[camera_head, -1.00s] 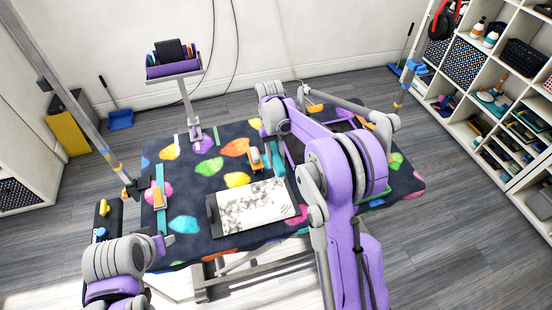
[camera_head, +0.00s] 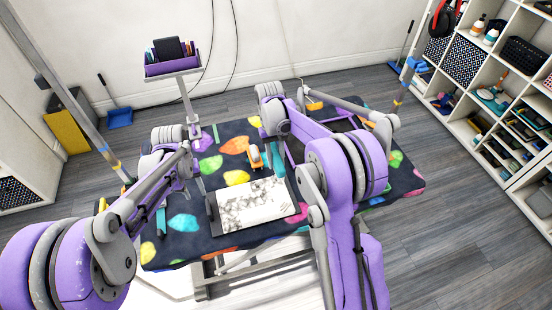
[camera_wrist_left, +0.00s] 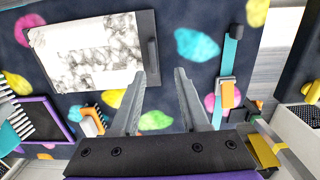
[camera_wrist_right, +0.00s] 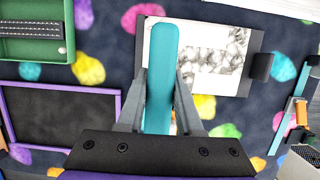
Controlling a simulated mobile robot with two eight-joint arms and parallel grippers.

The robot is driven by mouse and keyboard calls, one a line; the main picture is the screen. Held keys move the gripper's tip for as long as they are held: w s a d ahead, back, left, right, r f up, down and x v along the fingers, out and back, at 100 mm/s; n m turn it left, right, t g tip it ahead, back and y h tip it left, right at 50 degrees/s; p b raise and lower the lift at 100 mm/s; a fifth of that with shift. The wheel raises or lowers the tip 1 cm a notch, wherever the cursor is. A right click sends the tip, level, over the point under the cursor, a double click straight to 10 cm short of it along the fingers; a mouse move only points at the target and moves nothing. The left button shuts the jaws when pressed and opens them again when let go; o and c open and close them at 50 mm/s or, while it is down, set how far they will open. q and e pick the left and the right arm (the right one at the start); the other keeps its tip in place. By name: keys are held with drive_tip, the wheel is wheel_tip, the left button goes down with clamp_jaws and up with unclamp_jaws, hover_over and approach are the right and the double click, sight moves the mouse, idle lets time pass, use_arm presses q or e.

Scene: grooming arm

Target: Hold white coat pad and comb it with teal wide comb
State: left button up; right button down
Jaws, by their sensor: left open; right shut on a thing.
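The white coat pad (camera_head: 252,203), marbled grey and white on a dark board, lies on the patterned table; it also shows in the left wrist view (camera_wrist_left: 85,50) and right wrist view (camera_wrist_right: 205,55). A dark handle (camera_wrist_left: 152,48) stands at its edge. My right gripper (camera_wrist_right: 161,72) is shut on the teal wide comb (camera_wrist_right: 162,45), which overlaps the pad's edge in that view; contact cannot be told. The comb (camera_head: 278,163) shows beside my right arm in the head view. My left gripper (camera_wrist_left: 160,72) is open and empty over the table near the handle.
An orange and white brush (camera_wrist_left: 92,120) lies near the pad. A teal strap with an orange buckle (camera_wrist_left: 226,92) lies to the side. A purple-rimmed dark tray (camera_wrist_right: 60,115) and a green tray (camera_wrist_right: 30,35) are on the table. A purple caddy (camera_head: 172,67) stands behind.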

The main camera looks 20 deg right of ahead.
use_arm(q)
drive_tip(key=g, duration=0.1)
hover_over(208, 206)
drive_tip(key=f, duration=0.4)
drive_tip(key=shift+w+a+f, duration=0.1)
drive_tip(key=shift+w+f, duration=0.15)
drive_tip(key=shift+w, duration=0.15)
drive_tip(key=shift+s+f, duration=0.2)
drive_tip(key=shift+f, duration=1.3)
drive_tip(key=shift+s+f, duration=0.15)
drive_tip(key=shift+f, duration=1.3)
drive_tip(key=shift+s+f, duration=0.2)
drive_tip(key=shift+f, duration=1.3)
clamp_jaws()
